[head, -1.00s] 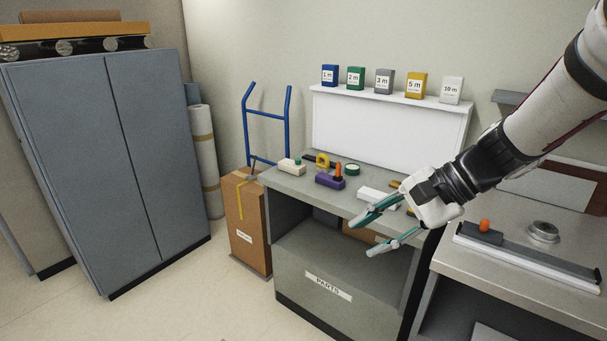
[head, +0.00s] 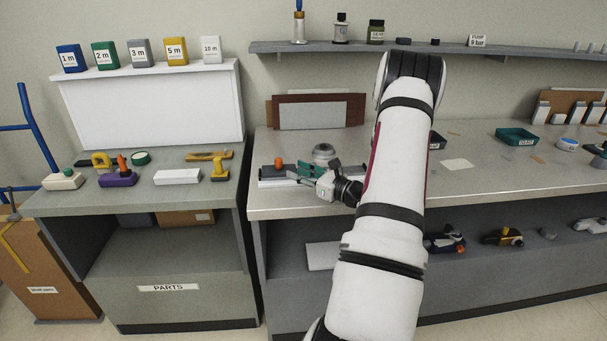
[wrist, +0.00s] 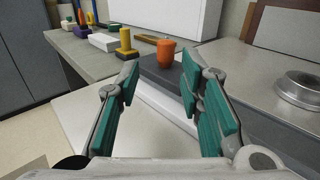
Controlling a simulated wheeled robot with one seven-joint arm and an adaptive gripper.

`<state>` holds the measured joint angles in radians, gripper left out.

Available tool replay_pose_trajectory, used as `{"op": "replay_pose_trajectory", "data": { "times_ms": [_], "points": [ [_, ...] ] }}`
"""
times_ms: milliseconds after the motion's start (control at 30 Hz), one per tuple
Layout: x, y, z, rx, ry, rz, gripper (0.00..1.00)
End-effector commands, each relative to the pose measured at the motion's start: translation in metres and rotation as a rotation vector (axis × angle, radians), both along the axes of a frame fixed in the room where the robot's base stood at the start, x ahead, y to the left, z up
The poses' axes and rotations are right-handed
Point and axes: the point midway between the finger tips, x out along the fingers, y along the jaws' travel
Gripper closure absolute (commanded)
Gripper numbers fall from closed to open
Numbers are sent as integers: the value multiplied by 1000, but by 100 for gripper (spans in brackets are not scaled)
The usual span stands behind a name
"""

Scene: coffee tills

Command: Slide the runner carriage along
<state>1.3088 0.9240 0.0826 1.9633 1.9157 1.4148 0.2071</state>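The runner carriage (head: 271,171) is a dark grey block with an upright orange knob (head: 279,161), at the left end of a long dark-and-white rail (head: 275,183) on the right-hand bench. In the wrist view the orange knob (wrist: 166,54) stands beyond and between my fingertips, and the dark carriage (wrist: 158,72) lies below it. My gripper (head: 298,174) is open with teal finger pads and points left over the rail, just right of the knob. It looks empty in the wrist view (wrist: 160,84). My gripper and wrist hide part of the rail in the head view.
A round metal piece (head: 323,152) sits behind my gripper on the bench. A gap separates this bench from the left parts bench (head: 130,194), which holds several small tools and a white block (head: 177,177).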

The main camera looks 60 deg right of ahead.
Motion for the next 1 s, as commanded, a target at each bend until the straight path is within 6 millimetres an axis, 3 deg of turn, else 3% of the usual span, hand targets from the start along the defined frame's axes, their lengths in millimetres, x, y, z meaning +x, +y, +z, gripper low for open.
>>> {"op": "replay_pose_trajectory", "data": {
  "times_ms": [267, 733, 767, 900, 1000],
  "points": [
    [13, -7, -4, 10, -7, -20, 66],
    [76, -12, -4, 9, -7, -19, 66],
    [78, -12, -4, 9, -6, -20, 68],
    [75, -12, -3, 10, -5, -21, 100],
    [75, -12, -3, 10, -6, -20, 100]
  ]
}}
